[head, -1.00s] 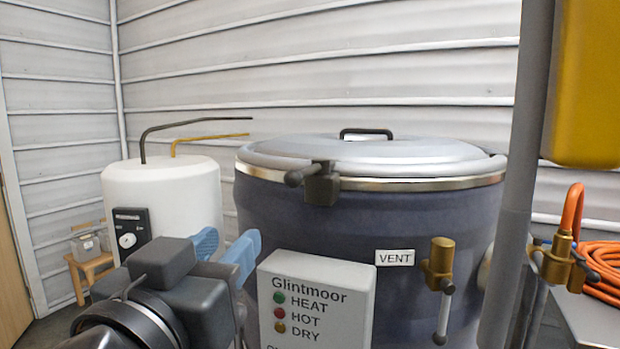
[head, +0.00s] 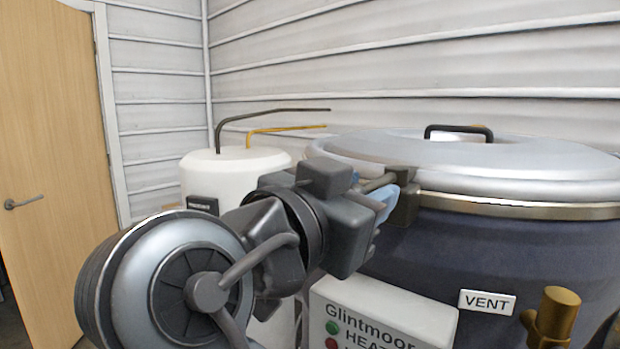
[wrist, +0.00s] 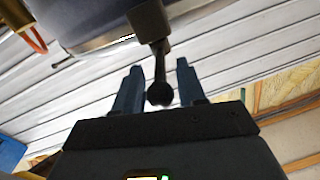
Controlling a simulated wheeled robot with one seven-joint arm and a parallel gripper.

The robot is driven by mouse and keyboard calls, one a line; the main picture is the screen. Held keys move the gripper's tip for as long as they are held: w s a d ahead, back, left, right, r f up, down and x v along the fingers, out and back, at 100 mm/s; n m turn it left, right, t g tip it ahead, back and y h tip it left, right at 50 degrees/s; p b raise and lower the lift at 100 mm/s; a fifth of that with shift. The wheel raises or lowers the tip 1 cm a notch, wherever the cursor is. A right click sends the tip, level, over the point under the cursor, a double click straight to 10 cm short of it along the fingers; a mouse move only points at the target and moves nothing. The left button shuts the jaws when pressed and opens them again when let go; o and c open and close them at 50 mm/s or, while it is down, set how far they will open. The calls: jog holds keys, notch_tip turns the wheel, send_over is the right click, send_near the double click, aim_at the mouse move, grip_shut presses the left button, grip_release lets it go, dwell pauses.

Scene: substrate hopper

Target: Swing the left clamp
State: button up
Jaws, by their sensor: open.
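The left clamp (head: 404,207) is a dark block on the rim of the big dark vessel, with a short lever (head: 376,184) pointing left. My gripper (head: 385,196) is at this lever, its blue fingers partly hidden behind its own dark body in the head view. In the wrist view, the clamp block (wrist: 148,20) is at the top and its lever with a round knob (wrist: 160,94) hangs between the two open fingers of my gripper (wrist: 158,66). Gaps show on both sides of the lever. I cannot tell whether either finger touches it.
The vessel's grey lid (head: 520,165) has a black handle (head: 458,133). A white control box (head: 385,310) stands below my gripper, near a VENT label (head: 487,302) and a brass valve (head: 553,318). A white tank (head: 235,165) with pipes stands behind my arm. A wooden door (head: 55,150) is at left.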

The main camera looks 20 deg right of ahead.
jog(key=shift+x, duration=1)
grip_shut()
